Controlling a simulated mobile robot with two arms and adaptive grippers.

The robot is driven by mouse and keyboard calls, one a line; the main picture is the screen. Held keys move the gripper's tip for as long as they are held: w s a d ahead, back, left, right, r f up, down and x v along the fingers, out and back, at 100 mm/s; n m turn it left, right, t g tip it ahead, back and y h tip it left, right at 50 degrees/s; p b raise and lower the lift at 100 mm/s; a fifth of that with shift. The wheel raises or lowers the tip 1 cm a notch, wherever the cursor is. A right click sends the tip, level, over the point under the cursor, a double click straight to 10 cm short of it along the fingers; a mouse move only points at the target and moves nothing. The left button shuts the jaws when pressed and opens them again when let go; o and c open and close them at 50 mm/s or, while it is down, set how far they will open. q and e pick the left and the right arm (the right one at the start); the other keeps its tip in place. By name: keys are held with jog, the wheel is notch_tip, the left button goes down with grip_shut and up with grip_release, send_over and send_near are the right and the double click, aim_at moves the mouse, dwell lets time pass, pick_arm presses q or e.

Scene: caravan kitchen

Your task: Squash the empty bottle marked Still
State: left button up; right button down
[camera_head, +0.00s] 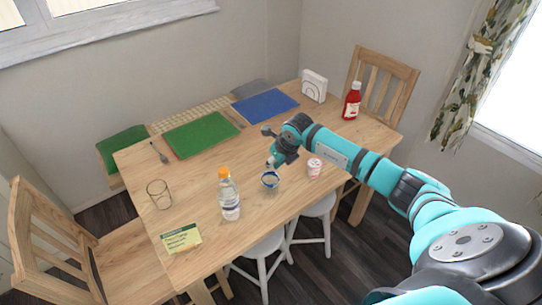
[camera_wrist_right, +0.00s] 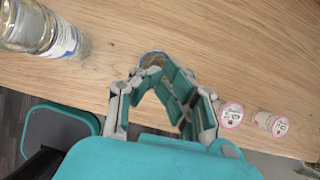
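A clear bottle (camera_head: 229,198) with an orange cap and a blue-and-white label stands upright on the table, near its front edge. Its label is too small to read. In the right wrist view the bottle (camera_wrist_right: 42,28) is at the upper left, clear of the fingers. My left gripper is not in view.
Two small white-and-pink pots (camera_wrist_right: 231,115) stand right of the bowl. A glass (camera_head: 158,194) and a yellow-green card (camera_head: 181,238) are on the left. Green (camera_head: 201,135) and blue (camera_head: 265,105) mats lie behind; a red bottle (camera_head: 352,101) stands at the far right.

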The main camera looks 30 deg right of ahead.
aim_at(275, 174)
jog(key=shift+s+f, duration=0.25)
jog(key=shift+f, duration=0.75)
jog(key=shift+r, duration=0.2)
jog(key=shift+s+r+p, duration=0.15)
jog(key=shift+r+p, duration=0.05)
jog(key=shift+p, duration=0.1)
jog(key=shift+s+d+r+p, duration=0.1)
jog(key=shift+s+r+p, duration=0.15)
jog(key=shift+s+p, duration=0.3)
jog(key=shift+s+d+r+p, duration=0.1)
jog(key=shift+s+r+p, duration=0.15)
jog(key=shift+s, duration=0.4)
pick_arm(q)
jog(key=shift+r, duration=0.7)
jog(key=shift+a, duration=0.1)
pick_arm(e)
jog(key=shift+w, duration=0.1)
jog(key=v, duration=1.2)
